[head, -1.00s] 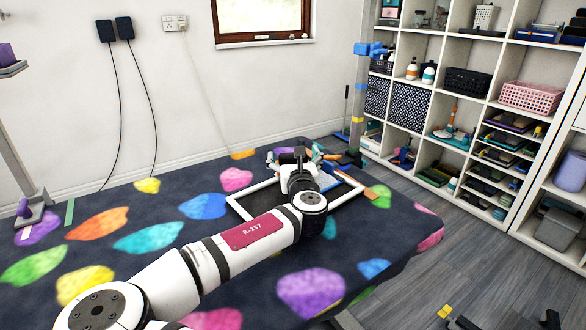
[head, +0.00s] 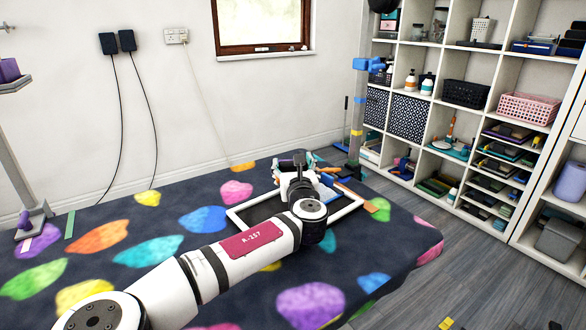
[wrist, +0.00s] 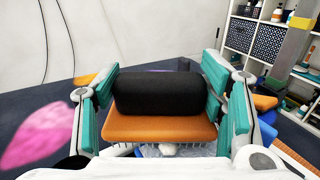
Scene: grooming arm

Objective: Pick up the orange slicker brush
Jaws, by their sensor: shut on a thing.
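In the wrist view, the orange slicker brush (wrist: 160,128) sits between the teal-padded fingers of my gripper (wrist: 165,98). The brush has an orange head with thin metal bristles on its lower edge and a thick black handle (wrist: 158,92) facing the camera. The fingers press against its two sides. In the head view my gripper (head: 300,172) is over the far part of the white-rimmed tray (head: 242,221), and my own arm hides most of the brush there. I cannot tell whether the brush touches what lies beneath it.
The tray stands on a table with a dark cover of coloured patches (head: 160,268). Several small tools lie around my gripper. A blue-clamped post (head: 358,110) rises behind the tray's right. White shelves (head: 470,125) stand at the right. The table's left part is mostly clear.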

